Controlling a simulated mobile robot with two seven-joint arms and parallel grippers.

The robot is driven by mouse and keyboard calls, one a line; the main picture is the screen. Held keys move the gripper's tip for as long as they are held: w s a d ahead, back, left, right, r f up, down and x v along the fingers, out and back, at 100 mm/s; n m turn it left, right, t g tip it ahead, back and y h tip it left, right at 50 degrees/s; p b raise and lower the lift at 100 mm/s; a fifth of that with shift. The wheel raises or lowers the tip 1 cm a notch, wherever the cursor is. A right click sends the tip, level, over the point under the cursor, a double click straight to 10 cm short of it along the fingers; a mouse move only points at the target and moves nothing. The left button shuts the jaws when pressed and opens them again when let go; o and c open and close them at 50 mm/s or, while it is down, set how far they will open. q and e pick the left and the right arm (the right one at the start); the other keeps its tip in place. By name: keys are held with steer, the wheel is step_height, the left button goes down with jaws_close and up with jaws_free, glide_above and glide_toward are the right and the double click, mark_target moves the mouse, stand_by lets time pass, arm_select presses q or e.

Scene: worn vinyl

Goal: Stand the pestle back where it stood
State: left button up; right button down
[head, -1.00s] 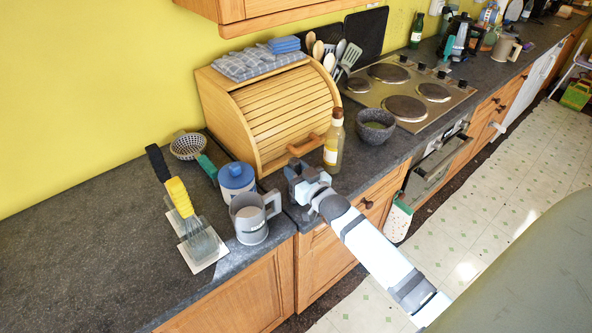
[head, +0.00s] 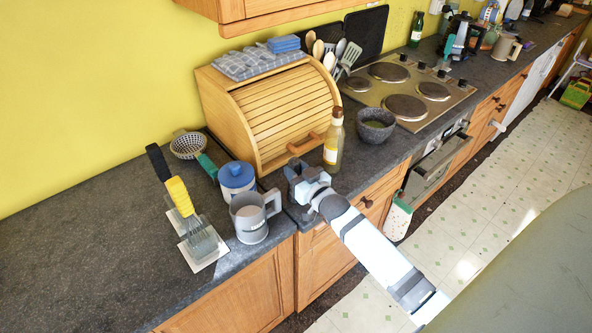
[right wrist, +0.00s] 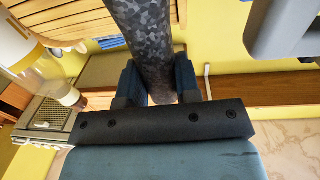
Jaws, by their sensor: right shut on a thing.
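The pestle (right wrist: 147,38) is a dark, mottled grey cylinder in the right wrist view. It runs from the top of the picture down between the fingers of my right gripper (right wrist: 159,85), which is shut on it. In the head view my right gripper (head: 302,180) is over the counter's front edge, in front of the roll-top bread box; the pestle is hard to tell from the dark gripper there. My left gripper is not in view.
A grey mug (head: 247,222) and a blue-lidded jar (head: 236,180) stand close left of the gripper. An oil bottle (head: 334,145) stands to its right, before the bread box (head: 270,105). The left counter (head: 80,250) is clear.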

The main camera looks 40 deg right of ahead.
steer(key=shift+f+b, duration=0.3)
steer(key=shift+f, duration=0.2)
stand_by(0.3)
steer(key=c, duration=0.8)
jaws_free()
steer(key=shift+o, duration=0.2)
steer(key=shift+s, duration=0.15)
steer(key=s+p, duration=0.3)
steer(key=s, duration=0.4)
steer(key=shift+s, duration=0.4)
stand_by(0.5)
stand_by(0.3)
